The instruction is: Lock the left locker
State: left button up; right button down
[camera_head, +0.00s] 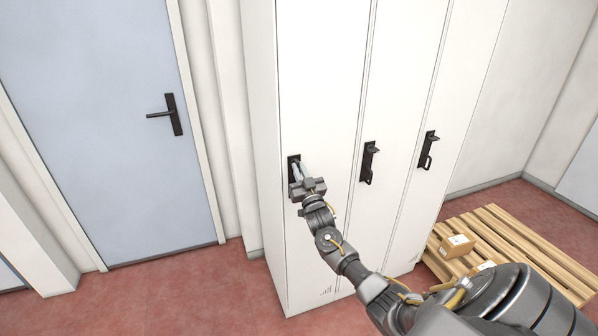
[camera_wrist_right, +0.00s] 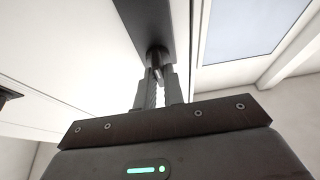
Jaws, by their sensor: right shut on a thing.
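The left locker (camera_head: 315,70) is a tall white door, the leftmost of three, and it looks shut. Its black latch plate (camera_head: 291,161) is at mid height, partly hidden by my right gripper. My right gripper (camera_head: 298,172) reaches up to this latch. In the right wrist view the gripper (camera_wrist_right: 158,90) has its fingers close together on a small dark latch part (camera_wrist_right: 157,57) that sticks out from the black plate (camera_wrist_right: 145,22). The fingers hide much of this part, and I cannot tell its exact position. My left gripper is not in view.
The middle locker's black latch (camera_head: 368,162) and the right locker's black latch (camera_head: 429,150) are to the right. A wooden pallet (camera_head: 510,238) with a small box (camera_head: 457,245) lies on the floor at right. A blue door (camera_head: 95,110) is at left.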

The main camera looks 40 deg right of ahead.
jog(key=shift+n, duration=0.5)
jog(key=shift+s+d+r+n+g+y+p, duration=0.15)
jog(key=shift+n+g+y, duration=0.8)
jog(key=shift+n, duration=2.55)
jog(key=shift+w+n+g+y+p, duration=0.1)
jog(key=shift+n+y+p, duration=0.1)
jog(key=shift+n+y, duration=2.45)
jog(key=shift+s+d+r+n+g+y+p, duration=0.15)
jog(key=shift+n+g+y, duration=0.4)
jog(key=shift+n, duration=3.8)
jog(key=shift+w+a+f, duration=0.1)
jog(key=c, duration=1.5)
grip_release()
